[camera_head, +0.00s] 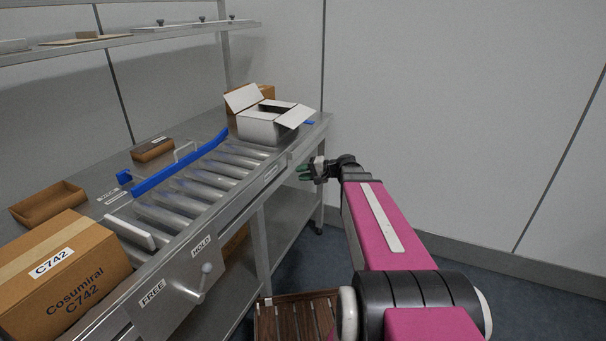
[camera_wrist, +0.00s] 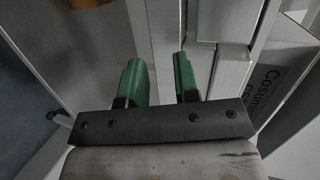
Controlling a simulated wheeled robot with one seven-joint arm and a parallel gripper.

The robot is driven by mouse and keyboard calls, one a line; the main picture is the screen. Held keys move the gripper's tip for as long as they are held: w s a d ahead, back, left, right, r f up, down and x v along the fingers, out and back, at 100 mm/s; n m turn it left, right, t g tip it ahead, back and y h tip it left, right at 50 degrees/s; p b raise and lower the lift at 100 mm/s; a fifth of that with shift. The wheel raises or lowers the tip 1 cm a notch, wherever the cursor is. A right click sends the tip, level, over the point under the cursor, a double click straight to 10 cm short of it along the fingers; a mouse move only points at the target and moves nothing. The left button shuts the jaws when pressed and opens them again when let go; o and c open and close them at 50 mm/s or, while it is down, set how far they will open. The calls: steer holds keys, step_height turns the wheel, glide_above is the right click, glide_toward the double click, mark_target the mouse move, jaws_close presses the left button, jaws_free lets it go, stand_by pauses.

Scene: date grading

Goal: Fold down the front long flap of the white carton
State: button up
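The white carton (camera_head: 258,129) stands at the far end of the bench, beyond the rollers. One flap (camera_head: 243,97) sticks up at its left and another (camera_head: 296,116) slants outward at its right. Part of the dark opening shows between them. I cannot clearly make out how the front long flap lies. My gripper (camera_head: 306,172) is off the bench's right edge, lower than the carton and apart from it. In the wrist view its green fingers (camera_wrist: 159,78) are spread with nothing between them. The carton is not recognisable in that view.
A brown box (camera_head: 268,91) stands behind the carton. The rollers (camera_head: 205,183) are empty, with a blue rail (camera_head: 180,164) along them. A large C742 carton (camera_head: 62,278) sits at the near left. A shelf (camera_head: 130,38) hangs above.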

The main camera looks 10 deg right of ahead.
steer(key=w+d+r+t, duration=0.1)
steer(key=r, duration=0.1)
steer(key=w+d+r+t+y, duration=0.1)
steer(key=w+d+r, duration=0.1)
steer(key=r, duration=0.1)
steer(key=w+d+r+m+t+y, duration=0.1)
steer(key=r, duration=0.1)
steer(key=shift+w+d+r, duration=0.15)
steer(key=shift+w+d, duration=0.2)
steer(key=shift+w, duration=0.05)
steer(key=m+t+y, duration=0.1)
steer(key=t+y, duration=0.1)
steer(key=t, duration=0.1)
glide_toward(301, 117)
steer(key=shift+m, duration=0.3)
steer(key=x, duration=1)
steer(key=shift+w, duration=0.1)
jaws_close()
